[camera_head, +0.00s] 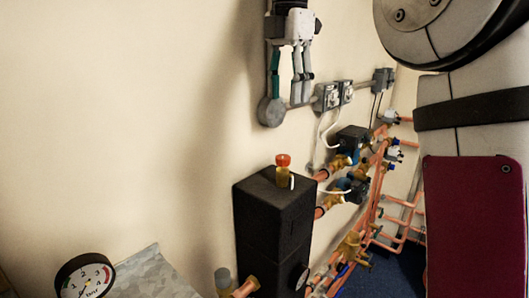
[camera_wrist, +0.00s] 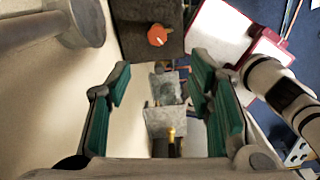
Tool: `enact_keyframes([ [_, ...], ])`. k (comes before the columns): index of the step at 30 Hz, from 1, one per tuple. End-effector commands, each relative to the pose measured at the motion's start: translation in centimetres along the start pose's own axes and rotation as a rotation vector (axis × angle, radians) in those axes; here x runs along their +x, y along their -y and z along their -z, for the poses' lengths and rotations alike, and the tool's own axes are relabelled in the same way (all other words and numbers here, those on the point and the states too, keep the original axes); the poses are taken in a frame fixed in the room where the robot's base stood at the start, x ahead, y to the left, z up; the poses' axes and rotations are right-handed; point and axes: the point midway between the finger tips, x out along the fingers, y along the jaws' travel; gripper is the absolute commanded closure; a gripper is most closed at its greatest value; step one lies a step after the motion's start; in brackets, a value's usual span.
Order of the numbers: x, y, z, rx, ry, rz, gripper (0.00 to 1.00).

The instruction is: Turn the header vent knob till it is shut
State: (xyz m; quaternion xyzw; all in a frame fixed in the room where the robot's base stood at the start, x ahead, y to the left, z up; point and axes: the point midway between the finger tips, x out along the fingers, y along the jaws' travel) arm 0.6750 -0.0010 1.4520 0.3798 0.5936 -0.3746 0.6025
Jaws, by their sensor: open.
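The header vent knob is a small red-orange cap (camera_head: 283,160) on a short brass stem (camera_head: 283,174). It stands upright on top of the black header block (camera_head: 272,225). My gripper (camera_head: 288,88) hangs above the knob in the head view, apart from it, with its fingers pointing down. In the wrist view my gripper (camera_wrist: 161,72) is open, its green-padded fingers spread wide with nothing between them. There the knob (camera_wrist: 157,34) shows beyond the fingertips, near the top, on the dark block (camera_wrist: 138,14). The knob's turn position cannot be told.
Copper pipes (camera_head: 366,215) with brass valves run along the wall at the right. Grey electrical boxes (camera_head: 327,96) are on the wall behind my gripper. A round pressure gauge (camera_head: 85,278) is at the lower left. Bare wall (camera_head: 120,120) lies left of the block.

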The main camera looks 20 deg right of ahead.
Motion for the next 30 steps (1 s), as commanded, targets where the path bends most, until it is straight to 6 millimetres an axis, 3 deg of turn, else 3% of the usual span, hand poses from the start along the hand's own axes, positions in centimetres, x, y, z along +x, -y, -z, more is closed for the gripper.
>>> enact_keyframes([
  [11,1.6,-0.6,-0.3,-0.079,-0.009,0.017,0.52],
  [30,12.3,-0.4,-0.2,-0.077,-0.010,0.016,0.52],
])
